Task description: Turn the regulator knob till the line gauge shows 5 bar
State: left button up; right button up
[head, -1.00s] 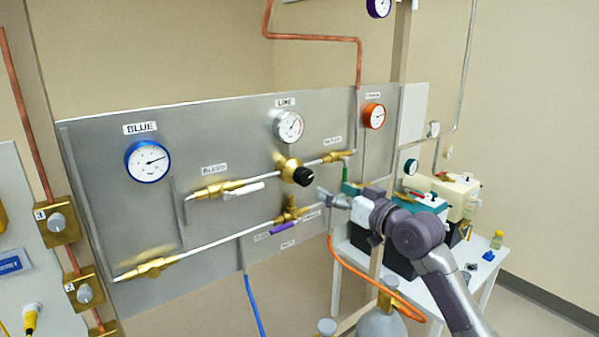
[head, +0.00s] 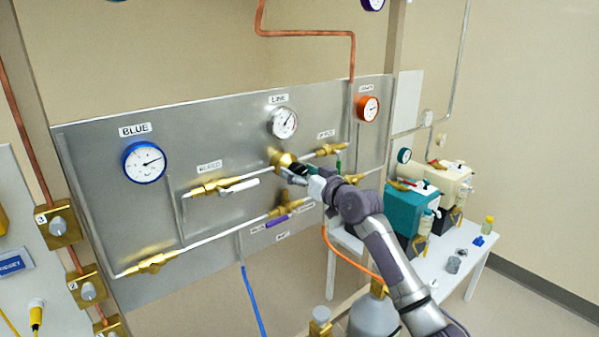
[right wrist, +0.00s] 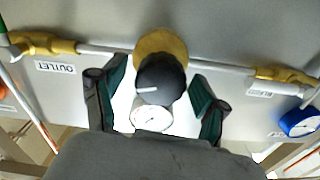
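The line gauge (head: 283,122), white-faced under the LINE label, has its needle pointing up and right; its numbers are too small to read. Below it, the brass regulator (head: 284,159) sits on the panel's upper pipe. In the right wrist view the black regulator knob (right wrist: 162,82) has a white pointer mark, and the gauge (right wrist: 152,118) shows partly behind it. My right gripper (right wrist: 157,86) is open, one green-lined finger on each side of the knob, with gaps visible. In the head view my right gripper (head: 304,172) largely covers the knob. My left gripper is out of view.
A blue-rimmed gauge (head: 146,162) and an orange-rimmed gauge (head: 368,108) flank the line gauge. A white-handled valve (head: 238,185) is left of the regulator, a purple-handled one (head: 277,220) below. A white table (head: 455,262) with pumps stands at the right.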

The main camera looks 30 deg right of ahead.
jog(key=c, duration=1.1)
jog(key=shift+o, duration=0.2)
jog(key=shift+f, duration=0.1)
jog(key=shift+f+n+b, duration=0.1)
jog(key=shift+n+b, duration=0.7)
jog(key=shift+b, duration=0.15)
jog(key=n+b, duration=0.1)
jog(key=n, duration=0.1)
jog(key=shift+n+b, duration=0.3)
jog(key=shift+n, duration=1.2)
jog(key=shift+a+n, duration=0.1)
jog(key=shift+n, duration=1.6)
